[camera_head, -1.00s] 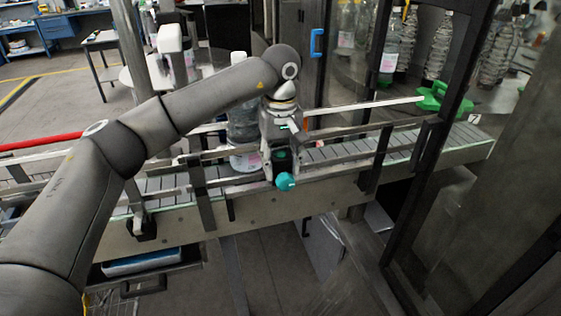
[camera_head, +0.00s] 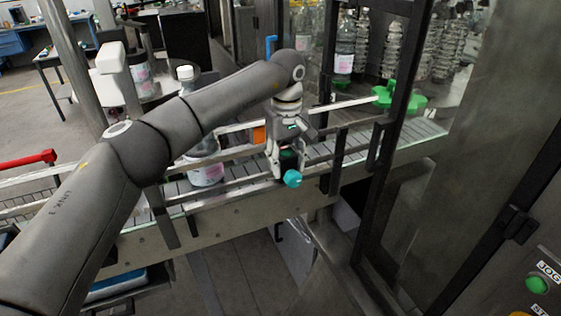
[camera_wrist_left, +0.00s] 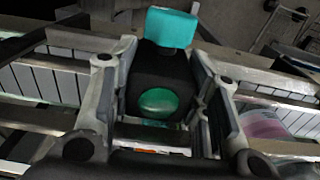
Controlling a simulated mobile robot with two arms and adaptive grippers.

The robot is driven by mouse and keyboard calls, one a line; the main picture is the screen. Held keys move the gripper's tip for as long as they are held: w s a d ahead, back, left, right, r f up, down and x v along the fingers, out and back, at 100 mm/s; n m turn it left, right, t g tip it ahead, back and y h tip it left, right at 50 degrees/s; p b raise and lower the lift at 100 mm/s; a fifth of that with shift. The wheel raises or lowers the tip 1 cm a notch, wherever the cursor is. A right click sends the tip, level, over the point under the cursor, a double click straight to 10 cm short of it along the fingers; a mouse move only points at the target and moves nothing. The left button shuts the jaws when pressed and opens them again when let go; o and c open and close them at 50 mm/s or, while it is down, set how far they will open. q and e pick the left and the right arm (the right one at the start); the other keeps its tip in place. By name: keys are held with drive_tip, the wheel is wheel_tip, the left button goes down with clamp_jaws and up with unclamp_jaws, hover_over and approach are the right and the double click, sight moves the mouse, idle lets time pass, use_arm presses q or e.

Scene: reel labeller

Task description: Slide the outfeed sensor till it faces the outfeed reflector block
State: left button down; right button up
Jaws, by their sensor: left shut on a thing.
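The outfeed sensor (camera_wrist_left: 160,85) is a black block with a teal knob (camera_wrist_left: 171,27) and a round green top (camera_wrist_left: 158,103). In the head view its teal knob (camera_head: 292,178) shows at the conveyor's near rail. My left gripper (camera_head: 287,160) points down and is shut on the sensor, one finger on each side in the wrist view. My right gripper is not in view.
The conveyor (camera_head: 235,176) runs from lower left to upper right. A bottle (camera_head: 205,170) stands on it, left of the gripper. A dark guard post (camera_head: 338,160) and a green star wheel (camera_head: 400,97) are to the right. A panel with a green button (camera_head: 537,285) is at lower right.

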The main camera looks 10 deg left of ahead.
sight(283, 154)
use_arm(q)
drive_tip(key=shift+s+a, duration=0.2)
drive_tip(key=shift+a, duration=0.2)
drive_tip(key=c, duration=1)
unclamp_jaws()
drive_tip(key=shift+s+a+r, duration=0.1)
drive_tip(key=shift+c, duration=0.2)
drive_tip(key=shift+o, duration=1.2)
drive_tip(key=shift+d, duration=0.2)
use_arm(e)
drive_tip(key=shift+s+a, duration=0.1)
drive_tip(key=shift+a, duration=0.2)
use_arm(q)
wheel_tip(283, 154, up, 12)
drive_tip(key=shift+f, duration=0.1)
